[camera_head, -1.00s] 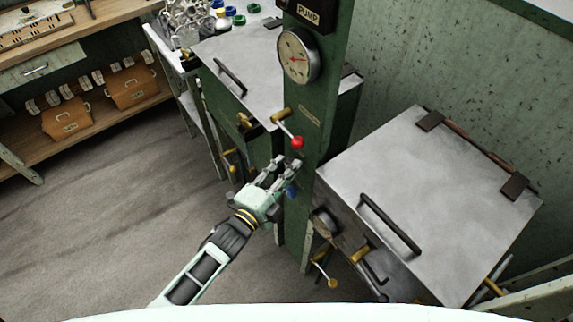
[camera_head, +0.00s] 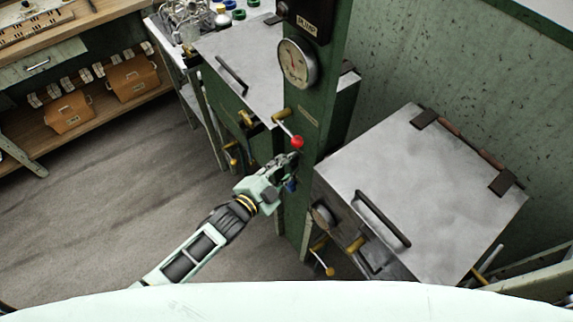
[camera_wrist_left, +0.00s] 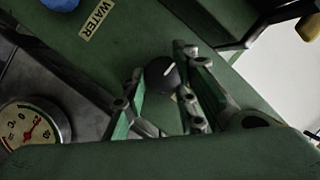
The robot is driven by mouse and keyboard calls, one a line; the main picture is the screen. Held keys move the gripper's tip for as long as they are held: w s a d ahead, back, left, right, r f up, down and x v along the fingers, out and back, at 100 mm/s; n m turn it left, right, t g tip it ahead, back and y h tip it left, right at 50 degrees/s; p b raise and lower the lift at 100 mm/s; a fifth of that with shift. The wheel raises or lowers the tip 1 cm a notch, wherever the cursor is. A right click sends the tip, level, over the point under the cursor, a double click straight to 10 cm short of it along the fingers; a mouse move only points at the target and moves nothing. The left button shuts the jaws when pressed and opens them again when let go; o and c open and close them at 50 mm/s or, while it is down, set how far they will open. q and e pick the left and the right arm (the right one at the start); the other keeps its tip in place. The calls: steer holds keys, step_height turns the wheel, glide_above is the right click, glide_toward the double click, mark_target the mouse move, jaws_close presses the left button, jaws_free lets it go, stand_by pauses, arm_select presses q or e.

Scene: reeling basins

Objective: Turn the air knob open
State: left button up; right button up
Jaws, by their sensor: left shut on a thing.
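The air knob (camera_wrist_left: 163,76) is a small dark round knob with a white line, on the green post; its own label is not readable. It sits between the fingertips of my left gripper (camera_wrist_left: 161,82) in the left wrist view. The gripper is shut on it. In the head view my left gripper (camera_head: 286,164) reaches the green post (camera_head: 305,143) below the red-tipped lever, and its fingers hide the knob. A blue knob (camera_head: 291,186) shows just below the gripper. It also shows in the left wrist view (camera_wrist_left: 60,3), near a WATER label (camera_wrist_left: 97,19).
A lever with a red ball (camera_head: 297,142) sticks out just above the gripper. A pressure gauge (camera_head: 297,63) is higher on the post. Metal-lidded basins stand behind left (camera_head: 235,50) and at right (camera_head: 420,200). A temperature dial (camera_wrist_left: 33,125) shows in the left wrist view. The floor at left is clear.

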arm_select(q)
steer(key=shift+s+f, duration=0.35)
steer(key=shift+f, duration=0.25)
steer(key=o, duration=0.9)
steer(key=shift+d, duration=0.1)
steer(key=shift+o, duration=0.4)
steer(key=shift+w+r, duration=0.15)
steer(key=shift+r, duration=0.05)
steer(key=v, duration=1.2)
steer(key=shift+r, duration=0.25)
steer(key=shift+f, duration=0.15)
